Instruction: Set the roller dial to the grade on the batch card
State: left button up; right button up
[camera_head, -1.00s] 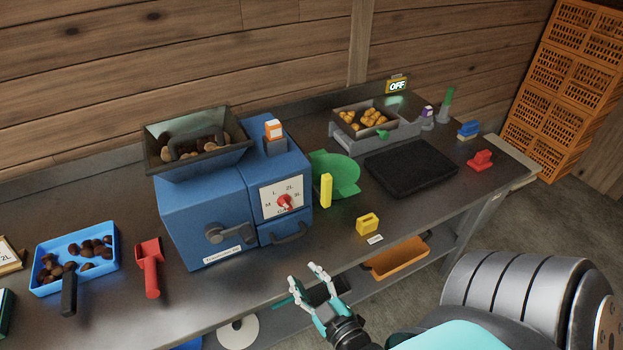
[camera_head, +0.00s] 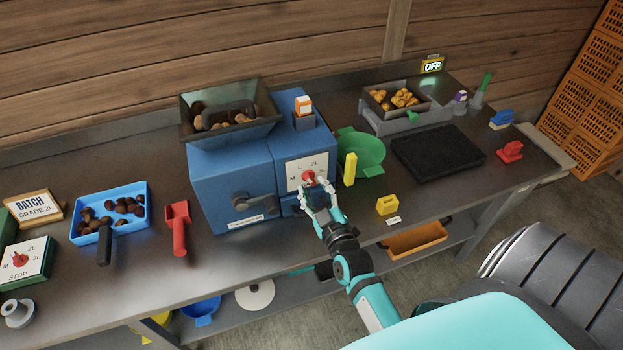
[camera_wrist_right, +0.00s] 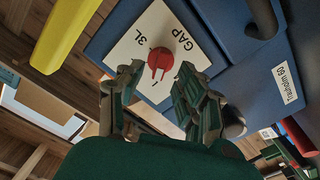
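The roller dial is a red knob (camera_head: 308,177) on a white plate (camera_head: 294,184) on the front of the blue machine (camera_head: 232,185). The plate carries M, L, 2L and other marks; 3L and GAP read in the wrist view around the knob (camera_wrist_right: 160,59). I cannot tell for certain which mark the knob points at. The batch card (camera_head: 33,207) at far left reads "BATCH GRADE 2L". My right gripper (camera_head: 319,196) is at the plate; in the wrist view its open fingers (camera_wrist_right: 157,88) sit just short of the knob, one on each side. My left gripper is not in view.
A green box (camera_head: 22,262) with a similar red dial marked STOP stands at far left. A crank (camera_head: 253,203) is left of the plate. A yellow block (camera_head: 387,205) lies front right.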

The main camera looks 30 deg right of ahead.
jog(key=shift+x, duration=1.45)
jog(key=shift+c, duration=0.3)
grip_shut()
jog(key=shift+m+p, duration=0.5)
jog(key=shift+m, duration=0.5)
jog(key=m, duration=0.3)
jog(key=shift+d+m+p, duration=0.1)
jog(key=shift+m+p, duration=0.25)
jog(key=shift+m, duration=0.05)
jog(key=m, duration=0.5)
jog(key=shift+m, duration=0.3)
jog(key=shift+d+m, duration=0.1)
jog(key=shift+m, duration=0.2)
